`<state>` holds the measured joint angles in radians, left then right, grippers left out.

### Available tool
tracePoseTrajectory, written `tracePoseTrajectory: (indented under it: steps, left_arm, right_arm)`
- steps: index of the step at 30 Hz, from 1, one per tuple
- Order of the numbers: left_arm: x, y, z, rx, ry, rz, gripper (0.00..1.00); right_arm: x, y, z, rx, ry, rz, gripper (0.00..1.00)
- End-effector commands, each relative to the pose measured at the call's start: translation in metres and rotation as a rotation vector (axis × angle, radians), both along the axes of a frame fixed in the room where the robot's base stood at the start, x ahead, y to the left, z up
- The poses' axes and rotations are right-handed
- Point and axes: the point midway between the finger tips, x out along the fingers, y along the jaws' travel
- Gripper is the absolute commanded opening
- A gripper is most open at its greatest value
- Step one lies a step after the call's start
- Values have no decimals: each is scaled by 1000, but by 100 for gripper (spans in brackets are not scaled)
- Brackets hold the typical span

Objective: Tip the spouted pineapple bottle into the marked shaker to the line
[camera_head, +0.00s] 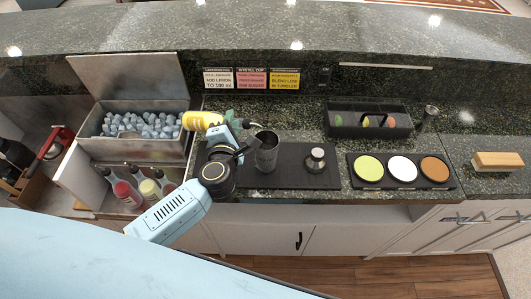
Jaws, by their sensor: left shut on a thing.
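The pineapple bottle (200,120) is yellow and lies tipped almost level in the air, with its neck end toward the right. My left gripper (228,132) is shut on it, near the neck end, to the left of and above the shaker. The marked shaker (266,155) is a dark metal cup standing upright on the black mat (285,184). The bottle's spout is partly hidden by my gripper, and I cannot tell whether liquid is flowing. The shaker's line and its fill level are too small to tell. My right gripper is not in view.
An ice bin (135,147) with its lid up is at left, with several bottles (128,194) in front of it. A small metal jigger (316,160) stands on the mat. A tray of three coloured discs (402,170), a black caddy (367,128) and a wooden brush (497,161) are to the right.

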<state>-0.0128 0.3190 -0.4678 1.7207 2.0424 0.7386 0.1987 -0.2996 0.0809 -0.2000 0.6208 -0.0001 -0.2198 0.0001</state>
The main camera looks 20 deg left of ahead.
Motion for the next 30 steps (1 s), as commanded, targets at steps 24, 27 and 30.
tracePoseTrajectory:
  steps: [24, 27, 30]
  left_arm:
    - [2, 6, -8, 145, -21, 1, 0]
    - [2, 6, -7, 158, -22, 0, 0]
    - [2, 7, -4, 173, -25, 1, 0]
  right_arm:
    - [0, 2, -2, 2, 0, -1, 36]
    - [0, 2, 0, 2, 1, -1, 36]
    - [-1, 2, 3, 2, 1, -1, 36]
